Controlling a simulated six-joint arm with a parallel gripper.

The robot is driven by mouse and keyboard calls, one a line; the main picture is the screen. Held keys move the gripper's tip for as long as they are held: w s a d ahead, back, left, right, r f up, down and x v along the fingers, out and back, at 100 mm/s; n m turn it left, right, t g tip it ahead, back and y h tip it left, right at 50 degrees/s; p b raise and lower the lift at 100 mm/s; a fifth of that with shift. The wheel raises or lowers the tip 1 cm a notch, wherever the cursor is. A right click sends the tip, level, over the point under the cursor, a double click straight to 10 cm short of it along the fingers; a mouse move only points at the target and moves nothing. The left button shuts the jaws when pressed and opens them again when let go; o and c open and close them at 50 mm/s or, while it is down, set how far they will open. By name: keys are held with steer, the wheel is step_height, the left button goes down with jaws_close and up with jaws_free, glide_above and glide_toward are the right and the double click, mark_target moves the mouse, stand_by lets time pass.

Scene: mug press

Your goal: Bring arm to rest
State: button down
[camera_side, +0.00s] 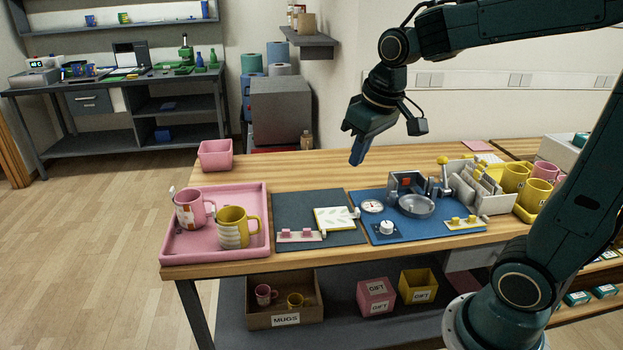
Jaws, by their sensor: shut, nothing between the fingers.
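My gripper (357,150) hangs in the air above the back part of the wooden table (290,166), fingers pointing down. Its fingers are together and hold nothing. It is behind and above the mug press (408,186), apart from it. My arm reaches in from the right and passes in front of the table's right end.
A pink tray (178,248) holds a pink mug (189,213) and a yellow mug (233,228). A rack (487,200) and yellow mugs (514,177) stand right. A pink bin (215,155) stands back left. Air around my gripper is free.

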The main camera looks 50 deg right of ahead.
steer(key=s+a+n+t, duration=0.1)
steer(key=s+a, duration=0.4)
steer(key=s, duration=0.8)
steer(key=shift+s+a+r+t+y, duration=0.15)
steer(key=shift+s+t+y, duration=0.2)
steer(key=shift+t, duration=0.15)
